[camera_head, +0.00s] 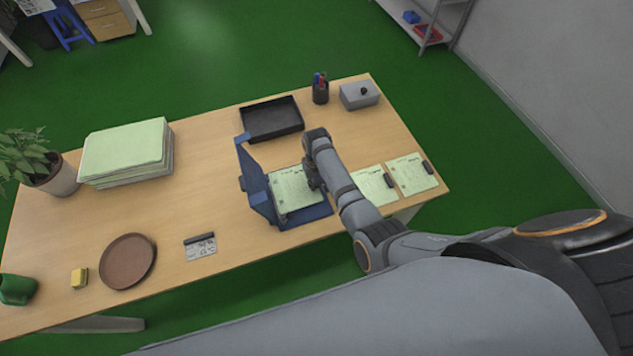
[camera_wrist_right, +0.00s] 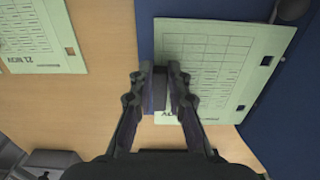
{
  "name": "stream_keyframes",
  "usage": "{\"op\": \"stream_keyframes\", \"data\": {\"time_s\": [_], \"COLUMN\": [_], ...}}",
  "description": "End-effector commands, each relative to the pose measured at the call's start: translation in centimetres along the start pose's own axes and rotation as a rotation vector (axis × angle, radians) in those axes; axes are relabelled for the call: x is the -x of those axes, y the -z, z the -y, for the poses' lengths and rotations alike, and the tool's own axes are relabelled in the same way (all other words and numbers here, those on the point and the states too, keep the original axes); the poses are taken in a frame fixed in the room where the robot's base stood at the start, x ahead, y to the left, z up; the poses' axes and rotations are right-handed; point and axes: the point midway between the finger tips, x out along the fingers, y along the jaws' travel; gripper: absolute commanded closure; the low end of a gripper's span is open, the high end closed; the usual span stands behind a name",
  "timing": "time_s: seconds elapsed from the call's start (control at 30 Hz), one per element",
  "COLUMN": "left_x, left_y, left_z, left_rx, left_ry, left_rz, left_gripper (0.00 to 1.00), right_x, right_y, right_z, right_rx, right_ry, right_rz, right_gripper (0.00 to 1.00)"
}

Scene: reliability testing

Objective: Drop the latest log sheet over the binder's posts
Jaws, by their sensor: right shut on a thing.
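The blue binder (camera_head: 257,185) lies open on the table, its cover raised at the left. A pale green log sheet (camera_head: 292,192) is over the binder, close above or on its blue bed; I cannot tell which. My right gripper (camera_head: 312,183) is shut on the dark tab at this sheet's edge; the right wrist view shows the fingers (camera_wrist_right: 160,72) and the printed sheet (camera_wrist_right: 212,62). Two dark square holes show along its far edge; whether posts pass through them is unclear. Two other log sheets (camera_head: 370,190) (camera_head: 405,168) with dark tabs lie to the right. My left gripper is not in view.
A black tray (camera_head: 272,119), pen cup (camera_head: 320,90) and grey box (camera_head: 358,96) stand behind the binder. A paper stack (camera_head: 125,152), plant (camera_head: 50,170), brown round plate (camera_head: 127,261), yellow block (camera_head: 79,278) and small card (camera_head: 200,247) are leftward. The table between the stack and binder is clear.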

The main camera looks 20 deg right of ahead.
Motion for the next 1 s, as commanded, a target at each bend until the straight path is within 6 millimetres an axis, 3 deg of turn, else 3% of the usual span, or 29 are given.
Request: {"op": "stream_keyframes", "data": {"time_s": [1.0], "left_x": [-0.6], "left_y": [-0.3], "left_z": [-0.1], "left_rx": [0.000], "left_ry": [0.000], "left_rz": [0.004], "left_gripper": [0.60], "right_x": [-1.5], "right_y": [0.1], "right_z": [0.0], "right_rx": [0.000], "right_ry": [0.000], "right_rz": [-0.001], "right_gripper": [1.00]}}
